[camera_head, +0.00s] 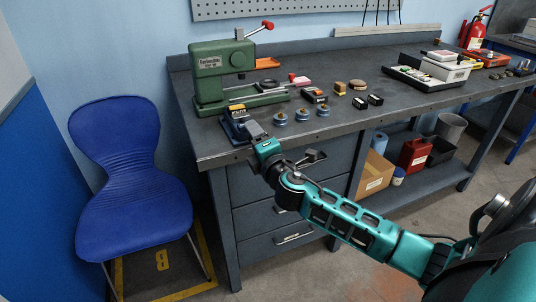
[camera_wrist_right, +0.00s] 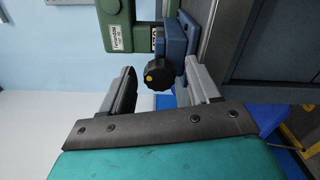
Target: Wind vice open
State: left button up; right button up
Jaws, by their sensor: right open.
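The blue vice (camera_head: 236,130) stands at the bench's front left corner, before the green machine. In the right wrist view the blue vice body (camera_wrist_right: 176,36) shows with its round black knob (camera_wrist_right: 160,76), which has a yellow dot on its face. My right gripper (camera_head: 254,131) is at the vice's front. In the wrist view the right gripper (camera_wrist_right: 157,72) is open, one finger on each side of the knob, with gaps visible. I cannot tell how deep the knob sits between the fingertips. The vice jaws are mostly hidden. My left gripper is out of view.
The green machine (camera_head: 209,76) with a red-tipped lever stands behind the vice. Several blue round pieces (camera_head: 302,114) and small boxes lie right of it. A grey tray (camera_head: 426,78) is farther right. A blue chair (camera_head: 124,180) stands left of the bench (camera_head: 345,125).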

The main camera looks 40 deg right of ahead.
jog(key=v, duration=1.1)
jog(key=shift+s+a, duration=0.1)
